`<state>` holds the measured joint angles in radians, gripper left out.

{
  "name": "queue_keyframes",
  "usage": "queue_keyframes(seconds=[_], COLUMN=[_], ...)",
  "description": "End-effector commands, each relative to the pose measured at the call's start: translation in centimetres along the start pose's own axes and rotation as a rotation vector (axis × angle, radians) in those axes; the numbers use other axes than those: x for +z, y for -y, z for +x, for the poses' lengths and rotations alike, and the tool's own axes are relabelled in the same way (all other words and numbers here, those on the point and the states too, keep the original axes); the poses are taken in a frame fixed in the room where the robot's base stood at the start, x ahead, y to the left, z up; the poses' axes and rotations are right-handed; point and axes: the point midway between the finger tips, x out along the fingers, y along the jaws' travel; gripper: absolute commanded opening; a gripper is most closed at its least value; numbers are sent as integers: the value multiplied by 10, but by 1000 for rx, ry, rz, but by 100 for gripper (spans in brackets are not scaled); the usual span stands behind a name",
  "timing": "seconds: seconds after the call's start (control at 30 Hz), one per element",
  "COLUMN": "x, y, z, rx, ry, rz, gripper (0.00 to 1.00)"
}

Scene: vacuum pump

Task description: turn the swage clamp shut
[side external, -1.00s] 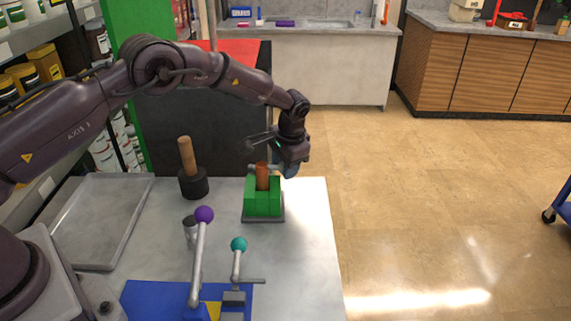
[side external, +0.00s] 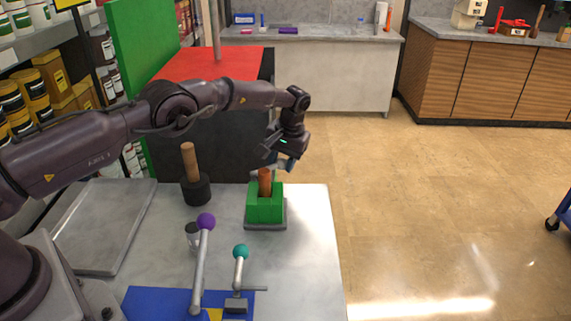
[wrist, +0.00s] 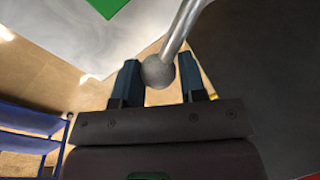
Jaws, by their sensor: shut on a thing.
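The swage clamp is a green block (side external: 264,208) on a grey base plate on the work table, with an upright copper-coloured tube (side external: 265,182) in its top. My gripper (side external: 284,165) is just above and behind the block, to the right of the tube. In the wrist view my gripper (wrist: 160,78) has its two dark fingers either side of a grey ball knob (wrist: 158,72), holding it. A metal rod (wrist: 182,28) runs from the knob up out of the picture. A green corner (wrist: 107,5) of the block shows at the top. The clamp's inner gap is hidden.
A wooden-handled mallet (side external: 195,180) stands left of the clamp. A purple-knobbed lever (side external: 201,260) and a teal-knobbed lever (side external: 240,270) stand in front. An empty metal tray (side external: 95,225) lies at left. The table's right side is clear up to its edge.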

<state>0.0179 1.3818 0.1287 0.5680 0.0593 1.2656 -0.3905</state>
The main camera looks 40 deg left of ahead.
Motion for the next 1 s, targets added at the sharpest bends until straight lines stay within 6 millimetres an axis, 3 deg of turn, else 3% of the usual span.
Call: queue_keyframes(seconds=[0.4, 0.97, 1.0], x=[-6, -7, -7], y=[9, 11, 11], z=[2, 2, 2], rx=[12, 13, 13], ry=[45, 50, 50], rz=[-208, -243, -243], gripper=[0, 0, 40])
